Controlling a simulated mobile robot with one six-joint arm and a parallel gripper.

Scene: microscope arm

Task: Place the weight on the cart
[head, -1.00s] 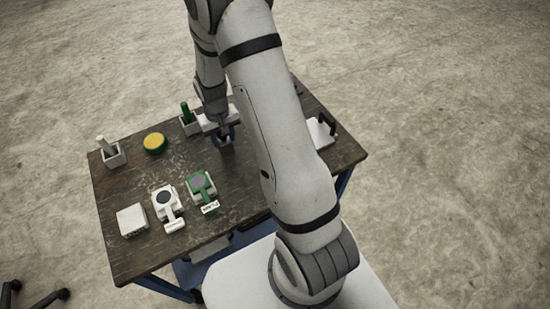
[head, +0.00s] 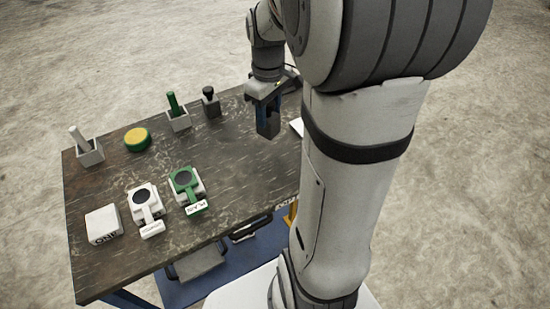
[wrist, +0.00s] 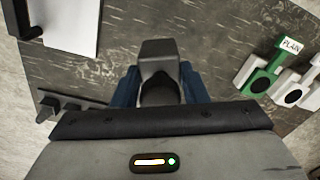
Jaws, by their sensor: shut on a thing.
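My gripper (head: 268,118) is above the right back part of the dark wooden table. In the wrist view its two blue fingers (wrist: 158,90) are shut on a dark grey block with a black neck, which I take as the weight (wrist: 158,50). The weight's lower part also shows in the head view (head: 268,130). It hangs upright, apparently just above the table top. A blue structure (head: 205,290) shows below the table's front edge; I cannot tell whether it is the cart. My arm hides the table's right end.
On the table (head: 110,262) are a white box marked ONE (head: 102,224), a white device (head: 145,205), a green device (head: 185,187), a yellow-green disc (head: 137,139), holders with a white stick (head: 85,148) and a green stick (head: 178,115), and a dark knobbed block (head: 210,102).

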